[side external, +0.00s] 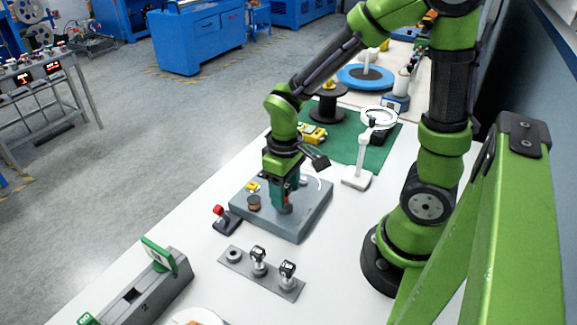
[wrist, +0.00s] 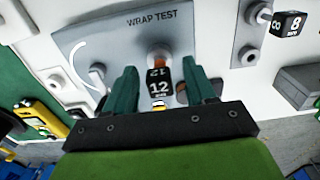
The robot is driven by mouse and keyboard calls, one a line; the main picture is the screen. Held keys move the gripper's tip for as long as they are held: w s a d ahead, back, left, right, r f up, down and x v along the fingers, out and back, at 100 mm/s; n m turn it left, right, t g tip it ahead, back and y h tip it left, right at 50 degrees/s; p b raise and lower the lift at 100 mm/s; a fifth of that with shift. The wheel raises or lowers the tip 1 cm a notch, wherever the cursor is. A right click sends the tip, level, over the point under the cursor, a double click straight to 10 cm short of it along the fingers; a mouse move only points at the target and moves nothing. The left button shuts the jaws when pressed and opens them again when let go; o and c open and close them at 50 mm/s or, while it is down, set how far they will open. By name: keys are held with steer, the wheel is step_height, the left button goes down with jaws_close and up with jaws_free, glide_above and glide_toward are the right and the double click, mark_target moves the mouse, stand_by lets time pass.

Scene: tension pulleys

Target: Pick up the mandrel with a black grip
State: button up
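A mandrel with a black cube grip (wrist: 160,88) marked 12 stands on the grey wrap test block (side external: 309,222), seen from above in the wrist view. An orange-brown band shows beside the grip, on the post. My gripper (side external: 285,207) is lowered over the block, with its teal fingers (wrist: 161,92) on either side of the black grip. Gaps show between the fingers and the grip, so it looks open. In the side view the fingers mostly hide this mandrel. Two other mandrels with black-and-white grips (side external: 259,256) (side external: 288,270) stand in a grey rack (side external: 237,267).
The rack's left seat (side external: 234,254) holds no grip. A copper spool (side external: 254,203) and a yellow piece (side external: 252,187) lie on the block. A red-knobbed device (side external: 227,220) stands close by its left. A magnifier lamp (side external: 358,178) stands behind, by the green mat (side external: 345,150).

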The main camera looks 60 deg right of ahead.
jaws_close()
steer(key=shift+r, duration=0.1)
step_height(320, 180, up, 10)
steer(key=shift+f, duration=0.1)
stand_by(0.4)
steer(key=shift+r, duration=2.55)
